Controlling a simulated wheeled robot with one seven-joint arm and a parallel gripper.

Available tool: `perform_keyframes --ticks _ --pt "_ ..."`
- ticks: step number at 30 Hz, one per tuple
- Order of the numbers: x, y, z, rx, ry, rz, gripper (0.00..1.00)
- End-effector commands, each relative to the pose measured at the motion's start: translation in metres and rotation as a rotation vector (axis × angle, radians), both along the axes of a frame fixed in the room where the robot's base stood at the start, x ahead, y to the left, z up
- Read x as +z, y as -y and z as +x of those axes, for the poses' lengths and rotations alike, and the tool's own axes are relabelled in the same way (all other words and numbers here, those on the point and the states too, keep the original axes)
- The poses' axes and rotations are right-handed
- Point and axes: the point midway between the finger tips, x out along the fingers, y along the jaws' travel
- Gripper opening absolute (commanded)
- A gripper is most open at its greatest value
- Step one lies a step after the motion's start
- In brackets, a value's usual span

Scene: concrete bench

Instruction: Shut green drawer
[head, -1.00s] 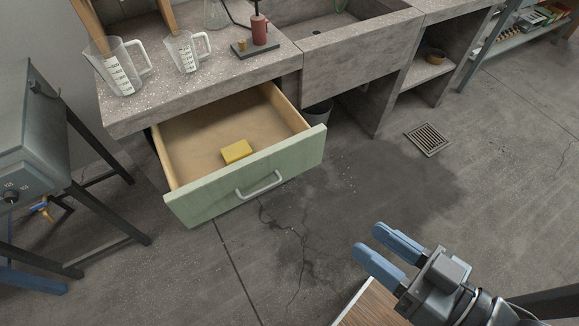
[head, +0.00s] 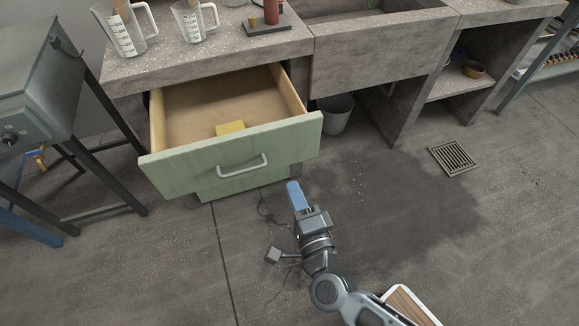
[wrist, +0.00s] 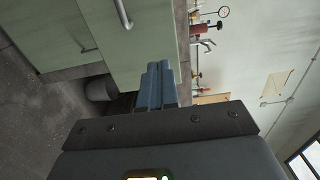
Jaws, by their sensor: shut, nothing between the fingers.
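The green drawer (head: 200,160) is pulled out from under the concrete bench, with a grey bar handle (head: 243,166) on its front. A yellow block (head: 230,128) lies inside it near the front. My gripper (head: 294,186) is in front of the drawer's right part, apart from it, with its blue fingers together and empty. In the wrist view the blue fingers (wrist: 157,82) show closed, with the green drawer front (wrist: 145,40) and its handle (wrist: 122,12) beyond them.
Two measuring jugs (head: 190,20) and a red item (head: 271,12) stand on the bench (head: 220,50). A grey bucket (head: 333,113) is on the floor right of the drawer. A dark metal stand (head: 40,85) is at left. Floor in front is clear.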

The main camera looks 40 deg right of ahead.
Motion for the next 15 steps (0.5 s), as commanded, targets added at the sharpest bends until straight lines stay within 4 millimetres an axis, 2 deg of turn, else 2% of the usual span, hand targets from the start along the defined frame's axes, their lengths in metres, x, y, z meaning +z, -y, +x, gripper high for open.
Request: perform_keyframes --ticks 5,15 --pt "0.003 0.008 0.025 0.001 0.003 -0.003 0.00" --pt "0.002 0.028 0.088 0.001 0.002 -0.005 0.00"
